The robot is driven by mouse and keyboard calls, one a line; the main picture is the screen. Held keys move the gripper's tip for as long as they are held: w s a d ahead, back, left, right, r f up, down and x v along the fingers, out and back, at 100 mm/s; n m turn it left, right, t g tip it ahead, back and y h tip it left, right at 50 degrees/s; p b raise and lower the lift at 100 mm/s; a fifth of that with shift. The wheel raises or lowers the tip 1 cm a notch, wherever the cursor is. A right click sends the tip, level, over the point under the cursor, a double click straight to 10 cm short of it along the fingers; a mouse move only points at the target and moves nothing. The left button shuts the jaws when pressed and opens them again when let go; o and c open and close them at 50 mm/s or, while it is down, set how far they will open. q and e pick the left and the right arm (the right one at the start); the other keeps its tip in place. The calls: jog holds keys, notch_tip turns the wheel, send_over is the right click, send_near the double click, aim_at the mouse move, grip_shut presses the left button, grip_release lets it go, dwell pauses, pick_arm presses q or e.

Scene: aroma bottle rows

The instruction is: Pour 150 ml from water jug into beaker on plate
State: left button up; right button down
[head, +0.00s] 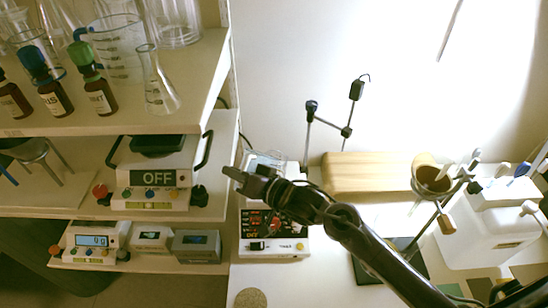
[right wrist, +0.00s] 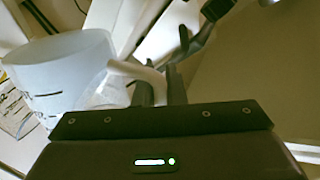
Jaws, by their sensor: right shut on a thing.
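My right arm comes in from the lower right in the head view, and its gripper (head: 240,178) is over the stirring plate (head: 272,243) with the dark and red label. In the right wrist view a whitish translucent jug (right wrist: 62,72) with dark graduation marks is at the left, tilted in the picture. The right gripper (right wrist: 162,88) is shut on its white handle (right wrist: 135,72). In the head view a clear vessel (head: 264,158) shows just behind the gripper, partly hidden; I cannot tell whether it is the jug or the beaker. No water level is readable. My left gripper is out of view.
Shelves at the left hold dropper bottles (head: 103,97), glassware (head: 158,90), a plate marked OFF (head: 155,180) and a scale (head: 92,242). A wooden block (head: 365,175), a stand with a brown-filled funnel (head: 428,180) and a white container (head: 485,230) are at the right.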

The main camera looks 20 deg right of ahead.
jog(key=shift+m, duration=0.5)
jog(key=shift+w+d+r+p, duration=0.15)
jog(key=shift+r+p, duration=1.2)
jog(key=shift+p, duration=0.75)
jog(key=shift+w+d+r+p, duration=0.1)
jog(key=shift+r+p, duration=1.25)
jog(key=shift+p, duration=0.7)
dwell(3.3)
